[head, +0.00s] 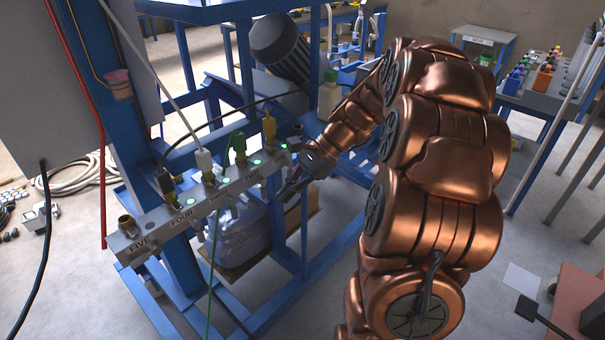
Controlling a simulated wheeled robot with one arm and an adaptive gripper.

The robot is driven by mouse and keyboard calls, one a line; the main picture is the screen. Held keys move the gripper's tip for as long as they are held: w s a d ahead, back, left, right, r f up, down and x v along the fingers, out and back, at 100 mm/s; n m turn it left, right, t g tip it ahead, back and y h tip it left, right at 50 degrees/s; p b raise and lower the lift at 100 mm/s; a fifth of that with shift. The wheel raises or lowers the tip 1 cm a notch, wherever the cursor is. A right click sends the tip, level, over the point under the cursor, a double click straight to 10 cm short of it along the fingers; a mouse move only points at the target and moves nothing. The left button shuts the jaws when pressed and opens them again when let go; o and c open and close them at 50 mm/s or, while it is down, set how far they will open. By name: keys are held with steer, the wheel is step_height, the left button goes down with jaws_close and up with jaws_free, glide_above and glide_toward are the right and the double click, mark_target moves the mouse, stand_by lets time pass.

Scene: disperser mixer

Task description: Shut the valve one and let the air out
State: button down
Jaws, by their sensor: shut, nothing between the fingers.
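A grey manifold bar (150,237) runs from lower left to upper right on a blue frame. Its front has labels; FIVE and FOUR are readable at the left, and those toward the right end are small and blurred. Black, white (203,160), green (238,147) and yellow (269,130) hose fittings stand along its top, with small green marks near several of them. My gripper (289,191) is shut and empty, just below and in front of the bar's right end. Valve one's handle cannot be made out there, and contact with it cannot be judged.
My copper arm fills the right middle. A blue upright (80,90) and a red hose (92,120) stand at the left. A dark ribbed motor (282,45) is behind the bar. Hoses (213,245) hang below it. A bench (545,98) with bottles stands at upper right.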

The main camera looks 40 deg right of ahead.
mark_target(290, 172)
steer(key=w+d+f+m+t, duration=0.1)
steer(key=d+m+t, duration=0.2)
steer(key=d, duration=0.7)
steer(key=w+d+f+m+t, duration=0.1)
steer(key=w+d+m+t, duration=0.1)
steer(key=d+m, duration=0.4)
steer(key=d+t, duration=0.1)
steer(key=d, duration=0.4)
steer(key=shift+d+f, duration=0.3)
steer(key=shift+f, duration=0.1)
steer(key=shift+a, duration=0.1)
steer(key=a+r+p+x, duration=0.1)
steer(key=p+x, duration=0.2)
steer(key=x, duration=1)
steer(key=shift+w+r, duration=0.3)
steer(key=shift+w, duration=0.15)
